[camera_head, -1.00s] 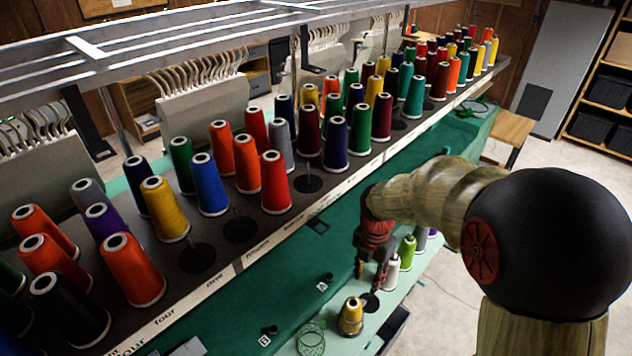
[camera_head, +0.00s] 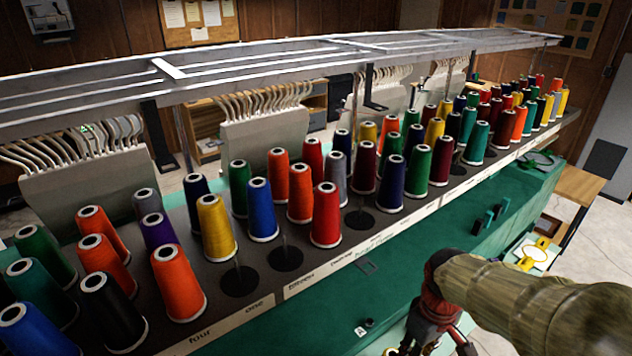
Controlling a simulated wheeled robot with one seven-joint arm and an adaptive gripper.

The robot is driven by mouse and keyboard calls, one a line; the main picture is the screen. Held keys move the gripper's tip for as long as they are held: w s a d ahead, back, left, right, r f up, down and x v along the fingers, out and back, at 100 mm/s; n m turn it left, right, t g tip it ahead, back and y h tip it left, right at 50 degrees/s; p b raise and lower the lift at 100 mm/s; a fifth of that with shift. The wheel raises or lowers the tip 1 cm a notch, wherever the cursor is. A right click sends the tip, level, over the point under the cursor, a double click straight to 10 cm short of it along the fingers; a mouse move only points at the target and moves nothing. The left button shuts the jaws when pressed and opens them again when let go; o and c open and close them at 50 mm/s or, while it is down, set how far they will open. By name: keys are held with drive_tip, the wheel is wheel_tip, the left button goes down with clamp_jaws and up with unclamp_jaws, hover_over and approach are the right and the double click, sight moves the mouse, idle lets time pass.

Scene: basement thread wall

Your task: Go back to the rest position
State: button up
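My gripper (camera_head: 436,346) is dark red and black and shows at the bottom edge of the head view, to the right of centre. Its two fingers spread apart, and nothing shows between them. The fingertips are cut off by the frame's edge. It hangs in front of the spool rack, over the green-covered table's front side, apart from the spools. My wood-patterned arm reaches in from the lower right.
A long dark rack (camera_head: 330,252) carries many coloured thread cones, with empty discs such as one (camera_head: 285,258) near its front. A metal frame (camera_head: 300,75) runs above it. The green table (camera_head: 330,310) has free room. A wooden stool (camera_head: 580,186) stands at the right.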

drive_tip(key=s+a+r+m+t+b, duration=0.2)
drive_tip(key=s+r+m+t+b, duration=0.2)
drive_tip(key=s+b, duration=0.4)
drive_tip(key=shift+s+a+r+m+t+b, duration=0.3)
drive_tip(key=shift+s+a+m+t+b, duration=0.1)
drive_tip(key=shift+m+t, duration=0.2)
